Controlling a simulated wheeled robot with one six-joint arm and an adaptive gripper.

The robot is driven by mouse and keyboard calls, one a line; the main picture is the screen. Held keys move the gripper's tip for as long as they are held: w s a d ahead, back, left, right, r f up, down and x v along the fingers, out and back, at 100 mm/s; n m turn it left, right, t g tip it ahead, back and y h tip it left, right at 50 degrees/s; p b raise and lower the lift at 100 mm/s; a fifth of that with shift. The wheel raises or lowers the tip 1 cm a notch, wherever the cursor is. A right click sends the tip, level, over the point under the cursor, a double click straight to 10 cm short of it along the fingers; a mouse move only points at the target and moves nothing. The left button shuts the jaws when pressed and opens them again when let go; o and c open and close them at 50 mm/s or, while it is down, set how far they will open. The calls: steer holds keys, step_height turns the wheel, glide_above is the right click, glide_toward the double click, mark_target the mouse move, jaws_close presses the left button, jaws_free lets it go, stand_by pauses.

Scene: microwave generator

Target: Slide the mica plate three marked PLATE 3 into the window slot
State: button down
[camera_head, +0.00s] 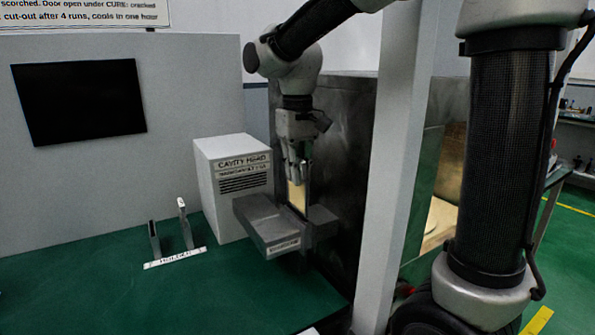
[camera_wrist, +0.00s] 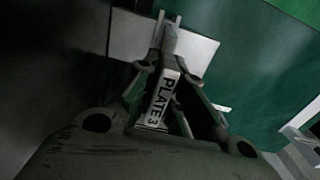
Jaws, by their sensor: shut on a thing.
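My gripper (camera_head: 297,174) points down and is shut on the mica plate three (camera_head: 298,197), a thin tan sheet held upright below the fingers. In the wrist view a white label reading PLATE 3 (camera_wrist: 161,98) shows between the fingers of my gripper (camera_wrist: 168,66). The window slot fixture (camera_head: 268,226) is a grey block in front of the dark metal cabinet wall. It also shows in the wrist view as pale blocks (camera_wrist: 140,36) with two prongs at the gap. The plate's lower edge is at the gap in the fixture; how deep it sits is hidden.
Two upright posts stand by a white holder label (camera_head: 175,257) on the green bench (camera_head: 215,300). A pale upright column (camera_head: 392,170) stands at right. The bench front is clear.

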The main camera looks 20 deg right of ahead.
mark_target(297, 207)
steer(key=shift+f, duration=3.85)
steer(key=c, duration=1.4)
jaws_free()
steer(key=shift+c, duration=0.2)
steer(key=shift+r, duration=0.1)
step_height(297, 207, up, 12)
steer(key=shift+f, duration=0.1)
steer(key=shift+s, duration=0.1)
